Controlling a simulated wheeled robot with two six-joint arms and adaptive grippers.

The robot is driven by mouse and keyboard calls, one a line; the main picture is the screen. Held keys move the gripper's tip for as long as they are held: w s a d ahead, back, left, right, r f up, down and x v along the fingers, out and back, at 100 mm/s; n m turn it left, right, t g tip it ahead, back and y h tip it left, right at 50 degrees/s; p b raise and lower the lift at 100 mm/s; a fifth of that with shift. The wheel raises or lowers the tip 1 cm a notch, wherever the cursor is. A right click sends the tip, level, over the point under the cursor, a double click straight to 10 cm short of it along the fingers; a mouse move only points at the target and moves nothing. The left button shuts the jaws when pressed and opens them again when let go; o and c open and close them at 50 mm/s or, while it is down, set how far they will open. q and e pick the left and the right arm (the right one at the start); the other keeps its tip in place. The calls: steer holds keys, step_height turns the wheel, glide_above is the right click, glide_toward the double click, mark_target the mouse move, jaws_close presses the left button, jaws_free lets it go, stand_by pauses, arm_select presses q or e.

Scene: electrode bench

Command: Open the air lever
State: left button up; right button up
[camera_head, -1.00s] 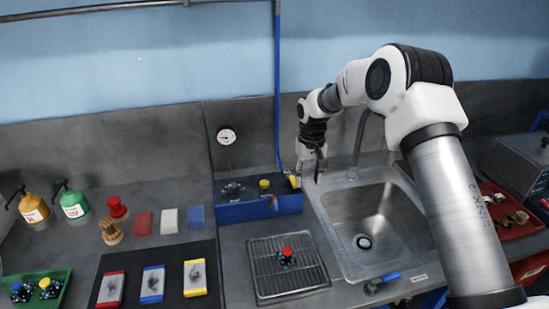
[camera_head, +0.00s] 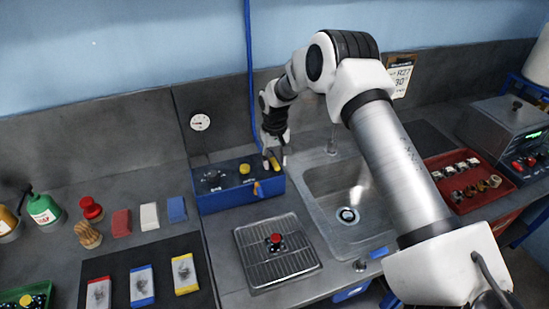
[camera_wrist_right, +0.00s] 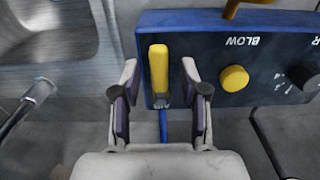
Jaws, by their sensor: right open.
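The blue box (camera_head: 225,199) stands against the back wall, left of the sink. A yellow lever (camera_head: 276,163) sits at its right end. In the right wrist view the yellow lever (camera_wrist_right: 158,68) stands between my fingers, with a gap on both sides. My right gripper (camera_head: 274,161) is open and empty at the lever; its fingers also show in the right wrist view (camera_wrist_right: 160,80). The box carries a round yellow button (camera_wrist_right: 235,78) marked BLOW and a black knob (camera_wrist_right: 303,75). My left gripper is not in view.
A sink (camera_head: 338,222) with a tap (camera_head: 332,142) lies right of the box. A metal rack (camera_head: 248,252) with a red-topped part (camera_head: 276,239) lies in front of it. A gauge (camera_head: 200,121) and a blue hose (camera_head: 249,75) are behind. An orange handle (camera_head: 257,189) sticks out of the box front.

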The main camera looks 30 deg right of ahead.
steer(key=shift+s+r, duration=0.25)
steer(key=shift+s, duration=0.1)
jaws_close()
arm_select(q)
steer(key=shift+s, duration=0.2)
